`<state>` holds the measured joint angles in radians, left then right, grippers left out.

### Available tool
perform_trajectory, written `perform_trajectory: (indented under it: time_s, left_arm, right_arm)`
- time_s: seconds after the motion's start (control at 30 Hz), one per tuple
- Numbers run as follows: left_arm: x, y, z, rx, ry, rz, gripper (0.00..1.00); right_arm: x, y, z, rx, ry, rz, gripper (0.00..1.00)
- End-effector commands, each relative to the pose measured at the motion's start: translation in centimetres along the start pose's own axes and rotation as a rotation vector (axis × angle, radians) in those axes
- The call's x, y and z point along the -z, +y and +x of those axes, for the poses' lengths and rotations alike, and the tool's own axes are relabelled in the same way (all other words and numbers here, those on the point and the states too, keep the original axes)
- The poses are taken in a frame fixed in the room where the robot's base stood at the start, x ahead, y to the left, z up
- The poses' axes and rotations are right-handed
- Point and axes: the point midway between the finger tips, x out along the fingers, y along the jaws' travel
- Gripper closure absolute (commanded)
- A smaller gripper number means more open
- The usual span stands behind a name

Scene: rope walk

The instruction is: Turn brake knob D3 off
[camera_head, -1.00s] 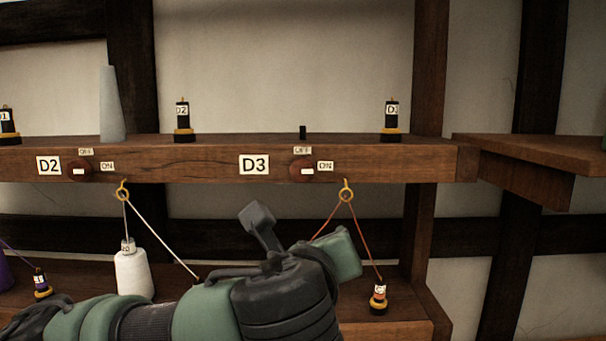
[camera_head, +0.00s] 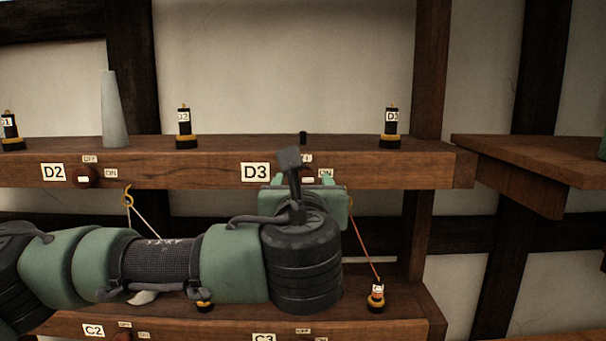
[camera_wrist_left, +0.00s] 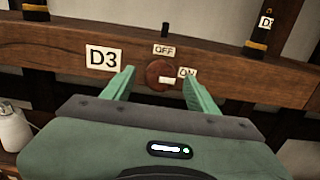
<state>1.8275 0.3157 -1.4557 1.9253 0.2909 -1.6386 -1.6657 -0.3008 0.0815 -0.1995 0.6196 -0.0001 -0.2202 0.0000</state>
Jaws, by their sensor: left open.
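The D3 brake knob (camera_wrist_left: 159,74) is a round red-brown knob with a white mark, set in the front of the upper beam. In the left wrist view its white mark points right, toward the ON label (camera_wrist_left: 187,72); the OFF label (camera_wrist_left: 164,49) is above it. The D3 sign (camera_wrist_left: 104,59) is to its left. My left gripper (camera_wrist_left: 162,82) is open, its two green fingers on either side of the knob in that view; I cannot tell whether they touch it. In the head view my left gripper (camera_head: 306,180) hides most of the knob. My right gripper is not in view.
The upper beam (camera_head: 200,168) also carries the D2 knob (camera_head: 84,178), a grey cone (camera_head: 112,112) and black-yellow bobbins (camera_head: 184,128). An orange cord (camera_head: 362,247) runs down to a bobbin (camera_head: 376,294) on the lower shelf. A side shelf (camera_head: 540,155) juts out at right.

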Motion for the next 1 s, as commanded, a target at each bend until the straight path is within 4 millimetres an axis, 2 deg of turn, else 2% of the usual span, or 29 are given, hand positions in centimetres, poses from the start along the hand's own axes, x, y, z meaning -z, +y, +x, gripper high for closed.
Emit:
perform_trajectory:
  time_s: [0.27, 0.37, 0.4, 0.5, 0.77, 1.0]
  left_arm:
    - [0.1, 0.0, 0.2, 0.001, 0.000, 0.000, 0.41]
    - [0.1, 0.0, 0.2, 0.001, 0.000, -0.001, 0.66]
    - [0.1, 0.0, 0.2, 0.001, 0.000, -0.001, 0.78]
    - [0.1, 0.0, 0.2, 0.001, 0.000, -0.001, 1.00]
    - [0.3, 0.0, 0.2, 0.001, 0.001, -0.029, 1.00]
    - [0.6, -0.1, 0.2, 0.001, 0.001, -0.150, 1.00]
  right_arm:
    - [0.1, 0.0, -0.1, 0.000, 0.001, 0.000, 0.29]
    - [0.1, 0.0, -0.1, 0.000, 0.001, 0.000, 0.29]
    - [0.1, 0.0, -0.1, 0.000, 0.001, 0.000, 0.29]
    - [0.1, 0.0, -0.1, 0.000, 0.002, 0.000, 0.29]
    - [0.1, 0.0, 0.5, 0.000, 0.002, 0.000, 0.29]
    - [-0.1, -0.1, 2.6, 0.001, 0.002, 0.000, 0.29]
